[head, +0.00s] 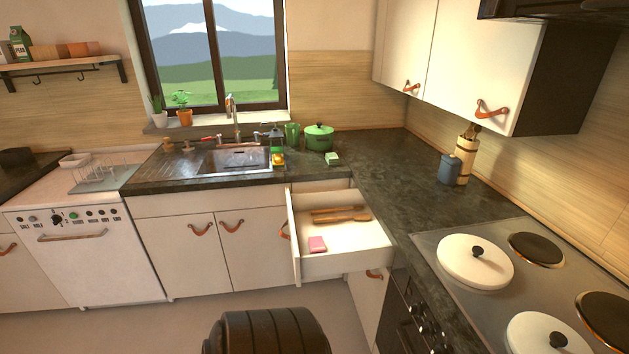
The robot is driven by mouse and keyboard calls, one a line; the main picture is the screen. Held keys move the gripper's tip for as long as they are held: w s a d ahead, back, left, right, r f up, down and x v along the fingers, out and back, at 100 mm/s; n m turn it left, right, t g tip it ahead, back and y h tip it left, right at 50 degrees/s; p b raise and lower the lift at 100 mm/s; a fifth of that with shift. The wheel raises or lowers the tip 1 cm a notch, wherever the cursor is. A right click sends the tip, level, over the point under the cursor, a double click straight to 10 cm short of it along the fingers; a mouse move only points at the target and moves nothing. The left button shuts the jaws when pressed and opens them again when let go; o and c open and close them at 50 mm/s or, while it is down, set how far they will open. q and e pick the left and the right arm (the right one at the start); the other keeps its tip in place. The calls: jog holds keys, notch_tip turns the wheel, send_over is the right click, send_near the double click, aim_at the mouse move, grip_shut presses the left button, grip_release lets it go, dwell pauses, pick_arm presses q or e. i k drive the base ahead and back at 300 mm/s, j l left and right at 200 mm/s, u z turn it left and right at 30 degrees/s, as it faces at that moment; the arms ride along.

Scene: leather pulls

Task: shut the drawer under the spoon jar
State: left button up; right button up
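A white drawer (352,262) stands pulled far out to the left from under the right-hand counter in the head view. Its front panel (295,245) faces left and carries a brown leather pull (284,231). Long wooden utensils (340,214) and a small pink item (317,244) lie inside. A tall light wooden jar (465,160) with dark-topped utensils stands on the right counter against the wall, to the right of the drawer. Neither of my grippers shows in the head view.
The dark right counter (405,175) runs above the drawer. A blue canister (450,168) stands beside the jar, and a hob (530,285) with white-lidded pots lies nearer. White sink cabinets (230,250) stand left of the drawer. The floor (175,325) before them looks clear.

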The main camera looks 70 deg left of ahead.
aim_at(352, 245)
jog(key=k+u, duration=0.15)
jog(key=u, duration=0.3)
jog(key=k+j+u, duration=0.1)
jog(key=u, duration=0.35)
jog(key=k+j+u, duration=0.15)
jog(key=u, duration=0.25)
jog(key=k+u, duration=0.1)
jog(key=u, duration=0.85)
